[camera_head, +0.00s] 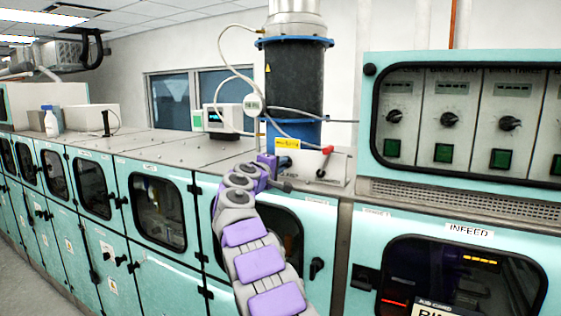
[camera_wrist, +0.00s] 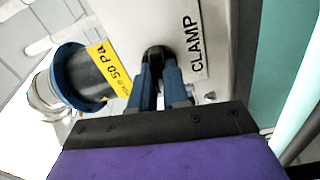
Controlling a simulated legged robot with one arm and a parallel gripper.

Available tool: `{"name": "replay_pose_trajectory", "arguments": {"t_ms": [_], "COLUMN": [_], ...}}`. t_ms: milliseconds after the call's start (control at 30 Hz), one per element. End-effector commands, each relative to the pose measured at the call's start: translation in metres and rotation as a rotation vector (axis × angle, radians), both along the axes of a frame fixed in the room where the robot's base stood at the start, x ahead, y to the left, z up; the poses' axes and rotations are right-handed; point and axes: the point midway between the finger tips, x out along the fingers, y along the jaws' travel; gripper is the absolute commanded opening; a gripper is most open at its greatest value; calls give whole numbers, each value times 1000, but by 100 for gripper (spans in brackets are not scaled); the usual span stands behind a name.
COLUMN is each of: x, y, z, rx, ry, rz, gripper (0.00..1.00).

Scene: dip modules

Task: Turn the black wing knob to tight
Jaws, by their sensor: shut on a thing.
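The black wing knob (camera_wrist: 157,53) shows in the wrist view, on a pale grey plate beside a label reading CLAMP (camera_wrist: 196,48). My gripper (camera_wrist: 159,68) has its two blue fingers on either side of the knob and is shut on it. The fingers cover part of the knob, so its exact angle is hard to read. In the head view my gripper (camera_head: 284,186) is at the countertop by the foot of the blue and black column, and I cannot make out the held knob there.
The column (camera_head: 294,80) carries a yellow label and pale hoses. A red-tipped lever (camera_head: 327,150) stands just right of my gripper. A teal control panel (camera_head: 465,115) with several dials is at the right. The counter (camera_head: 165,143) to the left is mostly clear.

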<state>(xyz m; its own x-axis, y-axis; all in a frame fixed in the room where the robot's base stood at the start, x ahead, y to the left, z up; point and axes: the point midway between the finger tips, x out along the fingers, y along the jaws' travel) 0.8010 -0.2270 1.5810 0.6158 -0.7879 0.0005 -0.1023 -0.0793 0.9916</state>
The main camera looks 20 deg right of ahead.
Motion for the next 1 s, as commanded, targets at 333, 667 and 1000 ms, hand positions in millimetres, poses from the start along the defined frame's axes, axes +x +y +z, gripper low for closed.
{"name": "replay_pose_trajectory", "arguments": {"t_ms": [333, 667, 1000], "x": [1, 1, 1], "y": [1, 1, 0], "z": [-3, -5, -5], "rx": [-74, -86, -85], "ry": [103, 120, 120], "rz": [2, 1, 1], "gripper": [0, 0, 29]}}
